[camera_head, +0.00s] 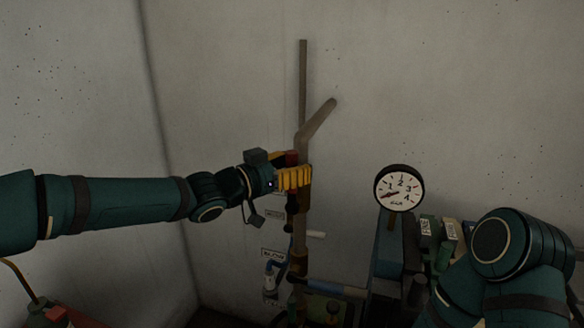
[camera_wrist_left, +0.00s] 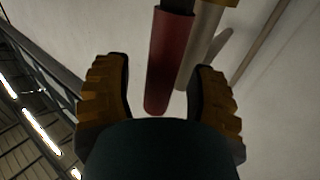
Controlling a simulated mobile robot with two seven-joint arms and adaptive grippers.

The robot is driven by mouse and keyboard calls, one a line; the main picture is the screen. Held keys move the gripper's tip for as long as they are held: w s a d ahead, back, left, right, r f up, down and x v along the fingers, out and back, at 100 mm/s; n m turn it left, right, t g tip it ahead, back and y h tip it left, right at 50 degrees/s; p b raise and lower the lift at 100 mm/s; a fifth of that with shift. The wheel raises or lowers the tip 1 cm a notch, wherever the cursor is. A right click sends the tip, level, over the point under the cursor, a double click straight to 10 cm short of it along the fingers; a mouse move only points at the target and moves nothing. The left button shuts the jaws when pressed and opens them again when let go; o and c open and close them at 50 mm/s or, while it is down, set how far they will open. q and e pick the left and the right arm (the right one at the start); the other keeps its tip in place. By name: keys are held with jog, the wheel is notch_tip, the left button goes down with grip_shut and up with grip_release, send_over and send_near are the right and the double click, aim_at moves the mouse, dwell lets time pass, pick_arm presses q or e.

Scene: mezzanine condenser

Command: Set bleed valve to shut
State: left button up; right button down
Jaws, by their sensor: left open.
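A vertical brown pipe (camera_head: 303,206) runs up the wall. A red lever handle (camera_head: 292,157) stands upright at it. I cannot read from the labels whether this is the bleed valve. My left gripper (camera_head: 297,178) is at the pipe, around the height of the handle. In the left wrist view the red handle (camera_wrist_left: 165,62) lies between the two spread yellow fingers of the left gripper (camera_wrist_left: 160,85), with gaps on both sides. The left gripper is open. The valve body is partly hidden behind the fingers. My right arm shows at the lower right; its gripper is out of view.
A round dial gauge (camera_head: 399,188) stands right of the pipe. A grey branch pipe (camera_head: 318,119) angles up right. Machinery crowds the lower right.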

pick_arm(q)
jog(key=shift+c, duration=0.5)
grip_shut()
